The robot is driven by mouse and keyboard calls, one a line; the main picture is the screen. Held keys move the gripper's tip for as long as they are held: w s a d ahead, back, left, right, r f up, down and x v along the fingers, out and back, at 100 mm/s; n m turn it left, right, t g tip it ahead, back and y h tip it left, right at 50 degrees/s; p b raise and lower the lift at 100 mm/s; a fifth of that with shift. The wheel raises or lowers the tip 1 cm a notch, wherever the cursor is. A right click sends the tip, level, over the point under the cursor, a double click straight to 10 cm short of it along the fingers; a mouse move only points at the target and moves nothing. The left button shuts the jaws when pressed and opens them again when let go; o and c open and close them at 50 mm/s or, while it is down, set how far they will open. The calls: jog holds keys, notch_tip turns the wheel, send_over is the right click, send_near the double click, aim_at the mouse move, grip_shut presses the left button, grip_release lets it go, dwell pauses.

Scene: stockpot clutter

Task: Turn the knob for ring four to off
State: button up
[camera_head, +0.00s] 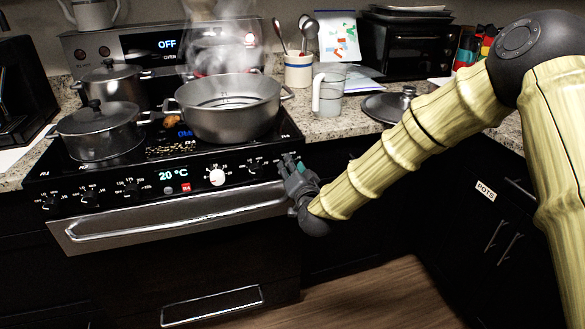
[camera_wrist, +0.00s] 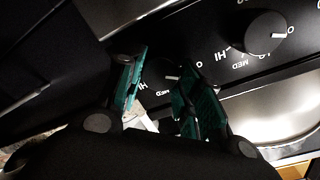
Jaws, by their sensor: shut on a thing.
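My gripper (camera_head: 289,163) is at the right end of the stove's front panel, its teal fingers on the rightmost knob. In the wrist view the fingers (camera_wrist: 163,72) stand on both sides of a black knob (camera_wrist: 160,76), shut on it. A neighbouring black knob (camera_wrist: 266,32) has a white pointer mark toward 0. In the head view a red R4 label (camera_head: 186,188) sits by the 20 °C display (camera_head: 173,175).
Two lidded pots (camera_head: 100,130) (camera_head: 113,83) stand at left. A white knob (camera_head: 217,177) and more black knobs line the panel. The oven handle (camera_head: 170,218) runs below. A jug (camera_head: 329,90) and lid (camera_head: 388,104) are on the counter.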

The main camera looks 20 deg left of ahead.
jog(key=shift+n, duration=0.6)
jog(key=o, duration=1)
jog(key=v, duration=1.2)
jog(key=shift+f, duration=0.1)
